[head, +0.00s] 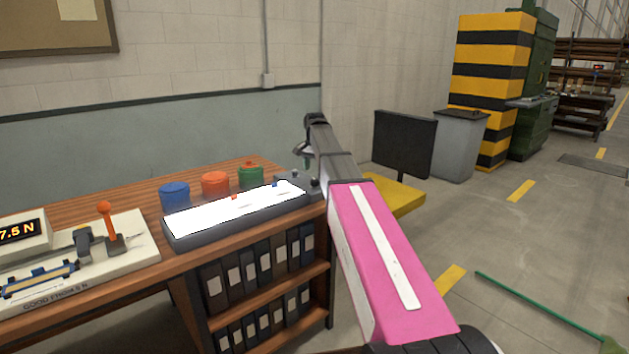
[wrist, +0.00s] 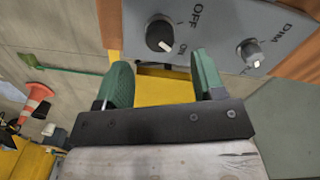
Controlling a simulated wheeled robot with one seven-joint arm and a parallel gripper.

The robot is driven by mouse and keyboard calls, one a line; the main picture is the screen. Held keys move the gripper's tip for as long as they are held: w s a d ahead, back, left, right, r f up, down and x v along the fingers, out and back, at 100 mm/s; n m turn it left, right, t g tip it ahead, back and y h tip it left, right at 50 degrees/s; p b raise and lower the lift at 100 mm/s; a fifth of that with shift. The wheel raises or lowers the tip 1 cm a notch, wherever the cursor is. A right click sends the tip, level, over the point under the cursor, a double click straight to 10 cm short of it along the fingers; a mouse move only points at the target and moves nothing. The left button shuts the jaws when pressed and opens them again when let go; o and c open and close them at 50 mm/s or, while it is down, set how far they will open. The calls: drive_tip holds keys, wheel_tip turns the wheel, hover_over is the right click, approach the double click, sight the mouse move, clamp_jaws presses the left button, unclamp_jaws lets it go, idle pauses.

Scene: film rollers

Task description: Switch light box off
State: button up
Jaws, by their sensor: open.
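The light box (head: 235,214) stands on the wooden bench, and its top panel glows bright white. Its right end, grey in the wrist view (wrist: 215,18), carries a black switch knob (wrist: 160,33) between the words OFF and ON. The knob's white mark points toward ON. A second knob (wrist: 249,51), labelled DIM, sits to its right. My gripper (wrist: 163,75) is open and empty, its two green fingers apart. In the head view my gripper (head: 303,158) is at the light box's right end, partly hidden by my arm.
Blue (head: 174,196), orange (head: 215,184) and green (head: 250,176) canisters stand behind the light box. A test device with an orange-knobbed lever (head: 106,226) is at left. Binders (head: 250,265) fill shelves below. A yellow-seated chair (head: 398,196) stands right of the bench.

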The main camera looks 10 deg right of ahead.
sight(315, 180)
drive_tip(key=shift+f, duration=2.8)
drive_tip(key=c, duration=0.9)
